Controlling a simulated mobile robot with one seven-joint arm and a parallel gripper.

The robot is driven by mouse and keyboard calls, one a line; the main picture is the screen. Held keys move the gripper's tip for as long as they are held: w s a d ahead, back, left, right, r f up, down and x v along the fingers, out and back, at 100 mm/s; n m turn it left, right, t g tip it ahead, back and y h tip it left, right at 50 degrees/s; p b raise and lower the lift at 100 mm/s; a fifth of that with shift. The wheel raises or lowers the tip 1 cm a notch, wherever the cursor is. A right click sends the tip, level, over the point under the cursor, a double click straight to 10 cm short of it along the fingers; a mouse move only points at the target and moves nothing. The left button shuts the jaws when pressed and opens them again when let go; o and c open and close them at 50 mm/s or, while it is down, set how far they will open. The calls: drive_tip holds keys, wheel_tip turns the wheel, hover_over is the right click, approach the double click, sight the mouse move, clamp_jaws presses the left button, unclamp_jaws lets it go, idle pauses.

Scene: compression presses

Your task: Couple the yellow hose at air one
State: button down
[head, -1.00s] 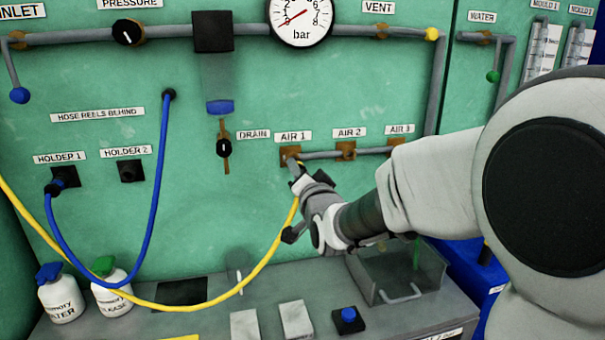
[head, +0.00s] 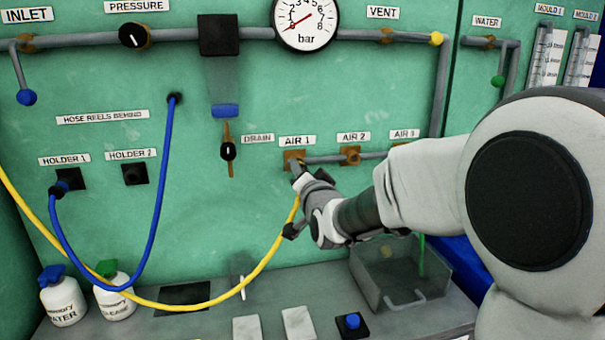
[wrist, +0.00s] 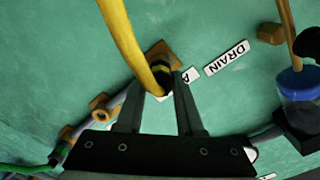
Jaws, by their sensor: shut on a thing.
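The yellow hose (head: 262,268) droops across the front of the panel and rises to my gripper (head: 297,172) just below the AIR 1 label (head: 297,141). My gripper is shut on its end. In the wrist view, the yellow hose (wrist: 125,40) bends down to a dark, yellow-banded end (wrist: 161,70) between my gripper's fingers (wrist: 160,98). This end lines up with the square brass AIR 1 outlet (wrist: 165,48) and appears to meet it. I cannot tell whether it is seated. In the head view, my gripper partly covers the brass outlet (head: 293,155).
The AIR 2 outlet (head: 349,154) is to the right on the same grey pipe. The drain valve (head: 228,151) is to the left. A blue hose (head: 158,200) hangs at HOLDER 1. Two bottles (head: 63,298) and a tray (head: 375,290) are on the ledge below.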

drive_tip(key=shift+w, duration=0.1)
drive_tip(key=shift+c, duration=2.3)
unclamp_jaws()
drive_tip(key=v, duration=1.7)
drive_tip(key=shift+r, duration=0.15)
drive_tip(key=s+d+r+n+g+h+p, duration=0.1)
drive_tip(key=s+d+n+g+h+p, duration=0.1)
drive_tip(key=s+d+g+p, duration=0.4)
drive_tip(key=s+d+r+n+g+h+p, duration=0.1)
drive_tip(key=s+d+n+g+h+p, duration=0.2)
drive_tip(key=s, duration=1.1)
drive_tip(key=d+g+p, duration=0.2)
drive_tip(key=d, duration=0.1)
drive_tip(key=shift+d+r+n+g+p, duration=0.25)
drive_tip(key=shift+d+n+g+p, duration=0.1)
drive_tip(key=shift+d+n+g, duration=0.05)
